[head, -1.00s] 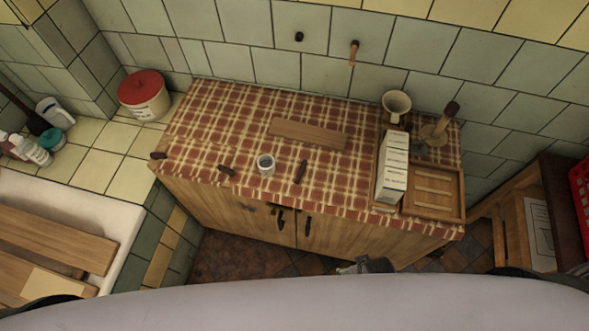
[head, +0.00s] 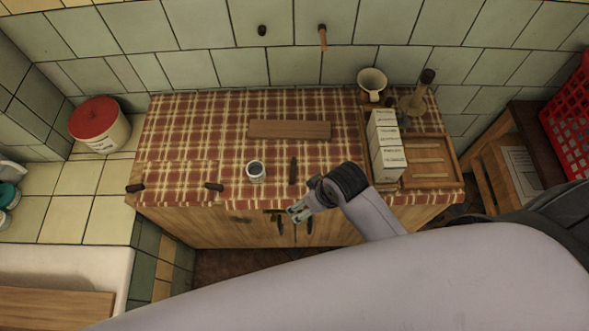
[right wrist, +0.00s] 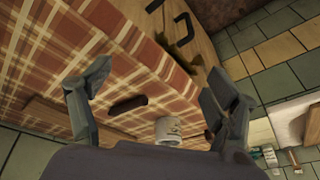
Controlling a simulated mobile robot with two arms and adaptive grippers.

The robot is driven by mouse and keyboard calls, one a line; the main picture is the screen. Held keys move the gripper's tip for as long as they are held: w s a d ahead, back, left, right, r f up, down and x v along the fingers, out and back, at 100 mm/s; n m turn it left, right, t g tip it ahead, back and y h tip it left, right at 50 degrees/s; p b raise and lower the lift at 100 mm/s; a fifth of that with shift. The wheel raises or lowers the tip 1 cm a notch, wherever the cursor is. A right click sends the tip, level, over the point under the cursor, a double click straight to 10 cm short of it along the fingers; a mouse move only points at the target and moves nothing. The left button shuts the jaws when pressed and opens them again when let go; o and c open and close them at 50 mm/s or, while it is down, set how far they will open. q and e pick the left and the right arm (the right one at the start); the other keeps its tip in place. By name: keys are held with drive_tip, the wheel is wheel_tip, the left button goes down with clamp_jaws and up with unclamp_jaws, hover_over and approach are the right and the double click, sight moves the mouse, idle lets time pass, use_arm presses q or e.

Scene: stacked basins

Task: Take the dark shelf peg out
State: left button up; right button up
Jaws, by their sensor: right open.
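A short dark peg (head: 262,30) sticks out of the tiled wall above the counter, and a longer brown peg (head: 322,36) sticks out to its right. A dark slim bar (head: 293,170) lies on the checked counter beside a small pale cup (head: 256,171). The bar (right wrist: 127,105) and the cup (right wrist: 167,131) also show between the fingers in the right wrist view. My right gripper (head: 299,209) is open and empty at the counter's front edge; its spread fingers (right wrist: 160,88) frame the counter. It is well away from the wall pegs. My left gripper is out of view.
A wooden board (head: 290,129) lies mid-counter. A white carton (head: 386,145), a wooden tray (head: 430,182), a cream mug (head: 372,82) and a pestle-like tool (head: 417,98) crowd the right end. A red-lidded pot (head: 99,125) stands left. The counter's left part is mostly clear.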

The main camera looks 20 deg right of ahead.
drive_tip(key=w+a+r+n+g+y, duration=0.1)
drive_tip(key=w+a+r+n, duration=0.45)
drive_tip(key=w+r, duration=0.2)
wheel_tip(320, 180, up, 9)
drive_tip(key=n+g+h+b, duration=0.1)
drive_tip(key=n+g+h, duration=0.1)
drive_tip(key=n+h, duration=0.15)
hover_over(292, 171)
drive_tip(key=shift+y, duration=0.25)
drive_tip(key=f, duration=1.2)
drive_tip(key=shift+w+a+f, duration=0.1)
drive_tip(key=shift+w+a, duration=0.2)
drive_tip(key=shift+a, duration=0.1)
drive_tip(key=shift+n, duration=0.3)
drive_tip(key=shift+s+d+f+p, duration=0.15)
drive_tip(key=shift+f+p, duration=0.05)
drive_tip(key=shift+f, duration=1.15)
drive_tip(key=shift+s+d+f+p, duration=0.1)
drive_tip(key=shift+d+f+p, duration=0.1)
drive_tip(key=shift+f, duration=1.15)
drive_tip(key=shift+c, duration=0.2)
drive_tip(key=shift+s, duration=0.1)
drive_tip(key=c, duration=0.8)
